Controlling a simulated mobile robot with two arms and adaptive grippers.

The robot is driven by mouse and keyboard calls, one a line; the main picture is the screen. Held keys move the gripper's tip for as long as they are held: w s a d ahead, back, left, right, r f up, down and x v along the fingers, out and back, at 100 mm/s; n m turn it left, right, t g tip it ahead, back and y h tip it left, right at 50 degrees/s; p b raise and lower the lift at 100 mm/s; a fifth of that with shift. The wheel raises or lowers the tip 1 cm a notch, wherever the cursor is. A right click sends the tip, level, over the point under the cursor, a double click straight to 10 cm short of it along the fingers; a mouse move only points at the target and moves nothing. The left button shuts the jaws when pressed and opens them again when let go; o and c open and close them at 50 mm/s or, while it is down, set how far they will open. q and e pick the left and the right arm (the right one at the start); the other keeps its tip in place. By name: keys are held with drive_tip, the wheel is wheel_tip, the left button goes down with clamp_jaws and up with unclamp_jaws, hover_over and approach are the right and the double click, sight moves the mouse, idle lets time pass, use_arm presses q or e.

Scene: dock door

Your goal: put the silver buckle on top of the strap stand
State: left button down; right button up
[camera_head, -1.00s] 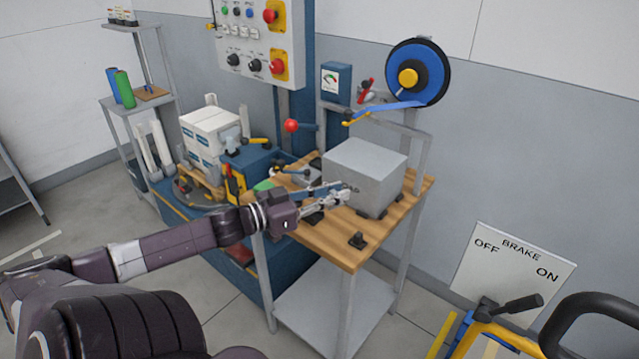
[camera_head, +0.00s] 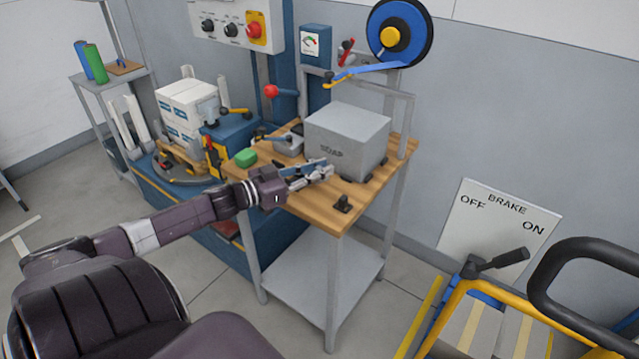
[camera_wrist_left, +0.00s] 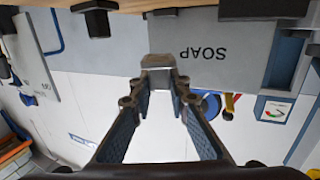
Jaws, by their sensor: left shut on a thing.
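My left gripper (camera_head: 322,171) is over the wooden tabletop, in front of the grey SOAP box. In the left wrist view its fingertips (camera_wrist_left: 160,82) are closed on a small silver-grey piece, which looks like the silver buckle (camera_wrist_left: 158,62). In the head view the fingers largely hide that piece. A blue strap reel (camera_head: 418,30) with a yellow hub is mounted behind the table, its blue strap running left to a yellow end. A small black holder (camera_head: 342,204) stands near the table's front right corner. I cannot tell which is the strap stand. My right gripper is not in view.
The SOAP box (camera_head: 347,138) fills the back right of the wooden table (camera_head: 300,208). A green block (camera_head: 246,157) is left of my gripper. White boxes (camera_head: 188,112) stand further left. A yellow frame with a black handle (camera_head: 500,260) is at right, below the BRAKE sign.

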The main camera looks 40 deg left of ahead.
sight(320, 196)
use_arm(q)
drive_tip(key=shift+f+b, duration=0.3)
drive_tip(key=shift+f, duration=2.55)
drive_tip(key=shift+f, duration=0.1)
drive_tip(key=c, duration=1.8)
unclamp_jaws()
drive_tip(key=shift+c, duration=0.2)
